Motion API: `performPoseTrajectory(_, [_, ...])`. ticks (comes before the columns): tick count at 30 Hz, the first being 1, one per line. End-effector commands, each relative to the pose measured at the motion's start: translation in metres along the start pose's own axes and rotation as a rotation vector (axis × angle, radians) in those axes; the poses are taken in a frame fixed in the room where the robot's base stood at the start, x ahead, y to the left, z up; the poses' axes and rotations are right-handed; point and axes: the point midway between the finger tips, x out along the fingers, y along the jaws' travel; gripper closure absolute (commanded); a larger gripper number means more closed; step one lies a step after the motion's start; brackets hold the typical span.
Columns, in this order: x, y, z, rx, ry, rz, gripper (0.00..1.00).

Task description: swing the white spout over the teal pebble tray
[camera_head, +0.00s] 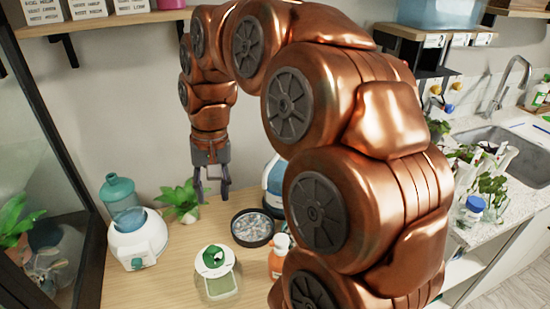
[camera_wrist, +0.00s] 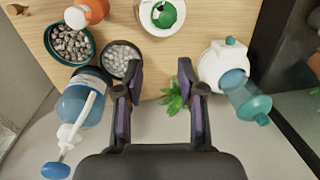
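A blue bottle (camera_wrist: 80,103) with a white pump top stands at the left of the wrist view. Its thin white spout (camera_wrist: 90,109) runs toward the pebble trays; its exact end is unclear. In the head view my arm hides most of the bottle (camera_head: 273,178). The teal pebble tray (camera_wrist: 91,42), holding brown and white pebbles, is beyond the bottle in the wrist view and hidden in the head view. My gripper (camera_wrist: 160,100) is open and empty. It hangs fingers-down over the table in the head view (camera_head: 211,190), left of the bottle and touching nothing visible.
A dark tray of grey pebbles (camera_head: 235,224) stands beside the teal one. A white dispenser with a teal bottle (camera_head: 140,239), a plant (camera_head: 181,199), a green-lidded jar (camera_head: 218,288) and an orange bottle (camera_head: 278,264) surround my gripper. Bare wood (camera_head: 185,255) lies between dispenser and jar.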

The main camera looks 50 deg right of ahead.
Motion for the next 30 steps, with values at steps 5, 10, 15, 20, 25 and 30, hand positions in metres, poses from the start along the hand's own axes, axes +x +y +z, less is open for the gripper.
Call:
performPoseTrajectory(5, [-0.013, 0.036, -0.055, 0.175, 0.038, -0.037, 0.61])
performPoseTrajectory(10, [-0.023, 0.082, -0.099, 0.352, 0.072, -0.067, 0.61])
performPoseTrajectory(15, [-0.030, 0.136, -0.132, 0.525, 0.104, -0.089, 0.61])
performPoseTrajectory(20, [-0.033, 0.177, -0.149, 0.644, 0.124, -0.103, 0.61])
performPoseTrajectory(25, [-0.035, 0.196, -0.154, 0.701, 0.133, -0.107, 0.61])
performPoseTrajectory(30, [-0.029, 0.199, -0.156, 0.709, 0.133, -0.107, 0.61])
